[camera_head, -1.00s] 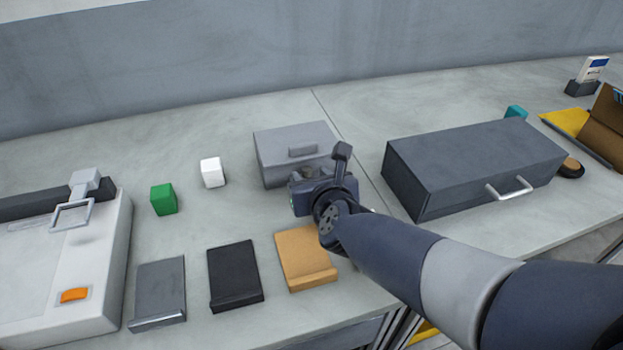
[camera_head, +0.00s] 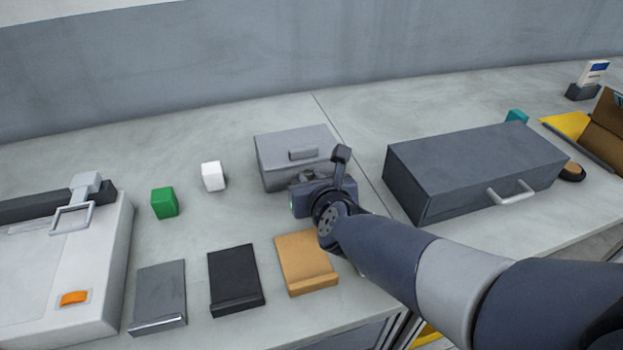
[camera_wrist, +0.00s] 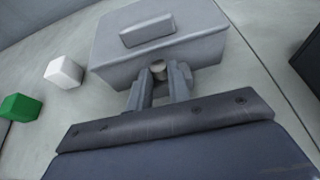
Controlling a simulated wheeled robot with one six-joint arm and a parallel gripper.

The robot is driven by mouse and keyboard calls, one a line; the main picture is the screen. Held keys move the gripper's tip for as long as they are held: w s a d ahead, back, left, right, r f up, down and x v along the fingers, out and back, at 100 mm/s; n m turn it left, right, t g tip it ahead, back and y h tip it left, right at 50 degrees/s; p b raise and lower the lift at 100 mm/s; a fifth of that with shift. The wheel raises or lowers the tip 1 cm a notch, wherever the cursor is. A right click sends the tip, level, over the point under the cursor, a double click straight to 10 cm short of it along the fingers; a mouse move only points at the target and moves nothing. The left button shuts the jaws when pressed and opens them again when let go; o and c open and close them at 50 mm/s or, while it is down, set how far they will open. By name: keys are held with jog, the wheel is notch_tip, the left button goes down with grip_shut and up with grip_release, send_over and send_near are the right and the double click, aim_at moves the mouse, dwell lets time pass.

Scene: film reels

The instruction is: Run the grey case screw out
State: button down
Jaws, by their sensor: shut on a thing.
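The grey case (camera_head: 295,157) stands on the worktop in the middle of the head view, with a raised grey block on its lid. It also fills the upper middle of the wrist view (camera_wrist: 190,45). The screw (camera_wrist: 159,70) shows in the wrist view as a small pale round head at the case's near side. My gripper (camera_wrist: 163,80) is at that near side with its two fingers shut on the screw. In the head view my wrist hides the screw and the fingertips.
A dark grey box with a handle (camera_head: 475,170) stands to the right. A white cube (camera_head: 213,176) and a green cube (camera_head: 165,203) lie left of the case. Grey (camera_head: 159,295), black (camera_head: 235,277) and tan (camera_head: 305,262) stands lie in front. A white machine (camera_head: 90,270) is at far left.

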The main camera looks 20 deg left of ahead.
jog(key=shift+w+f+n+g+y+b, duration=0.15)
jog(key=shift+f+n+g+y+b, duration=0.25)
jog(key=shift+b, duration=2.05)
jog(key=b, duration=0.3)
jog(key=shift+d+n+g+y, duration=0.1)
jog(key=shift+n+g+y, duration=0.2)
jog(key=n+g+b, duration=0.1)
jog(key=b, duration=0.3)
jog(key=shift+w+d+y, duration=0.1)
jog(key=shift+w+y, duration=0.05)
jog(key=shift+y, duration=0.15)
jog(key=b, duration=0.1)
jog(key=n+g+y+b, duration=0.1)
jog(key=b, duration=0.1)
jog(key=shift+w+d+r+n, duration=0.1)
jog(key=shift+w+n, duration=0.05)
jog(key=shift+n, duration=0.15)
jog(key=shift+n+g, duration=0.3)
jog(key=shift+g, duration=0.3)
jog(key=shift+w+d+r+n+g+y+b, duration=0.1)
jog(key=shift+n+g+y+b, duration=0.45)
jog(key=shift+n+g, duration=0.3)
jog(key=c, duration=1.3)
grip_release()
jog(key=shift+r, duration=0.1)
jog(key=shift+c, duration=0.2)
jog(key=shift+r, duration=0.1)
